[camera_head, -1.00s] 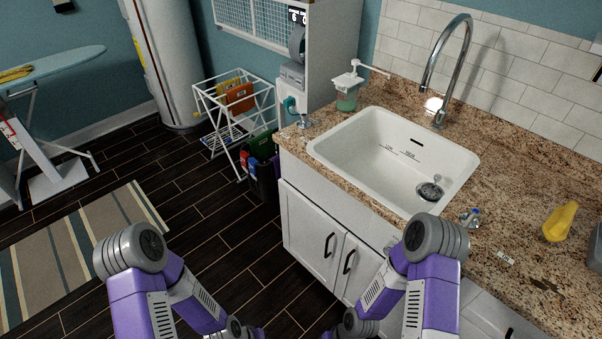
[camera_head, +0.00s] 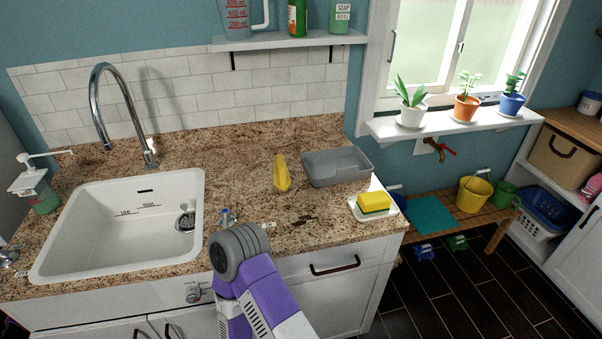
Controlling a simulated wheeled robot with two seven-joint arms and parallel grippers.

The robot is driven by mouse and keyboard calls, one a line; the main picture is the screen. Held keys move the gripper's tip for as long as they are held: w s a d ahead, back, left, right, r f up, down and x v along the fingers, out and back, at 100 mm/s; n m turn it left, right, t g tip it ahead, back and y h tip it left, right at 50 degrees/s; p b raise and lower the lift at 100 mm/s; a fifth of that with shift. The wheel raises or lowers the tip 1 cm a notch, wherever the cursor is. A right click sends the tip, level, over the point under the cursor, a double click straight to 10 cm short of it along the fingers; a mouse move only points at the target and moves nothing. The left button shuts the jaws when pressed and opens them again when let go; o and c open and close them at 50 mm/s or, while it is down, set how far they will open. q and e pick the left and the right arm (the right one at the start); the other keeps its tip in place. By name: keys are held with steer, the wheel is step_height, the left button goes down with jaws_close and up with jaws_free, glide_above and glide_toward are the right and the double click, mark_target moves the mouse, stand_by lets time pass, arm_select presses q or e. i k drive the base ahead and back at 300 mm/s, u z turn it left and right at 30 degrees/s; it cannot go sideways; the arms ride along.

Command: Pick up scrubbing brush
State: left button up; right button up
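A yellow object (camera_head: 282,172) lies on the brown granite counter, right of the sink and left of the grey tub. It has a rounded, elongated shape. It may be the scrubbing brush; I see no bristles from here. Neither of my grippers is in view. Only a purple and grey link of one of my arms, probably the right, shows at the bottom, in front of the counter edge.
A white sink (camera_head: 125,225) with a chrome tap (camera_head: 98,105) is at left. A grey tub (camera_head: 337,167) and a yellow-green sponge (camera_head: 374,202) on a white dish (camera_head: 390,214) stand right of the yellow object. Small dark bits (camera_head: 303,220) lie on the front counter. Potted plants line the windowsill (camera_head: 455,124).

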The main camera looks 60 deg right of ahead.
mark_target(282, 181)
steer(key=z, duration=1.75)
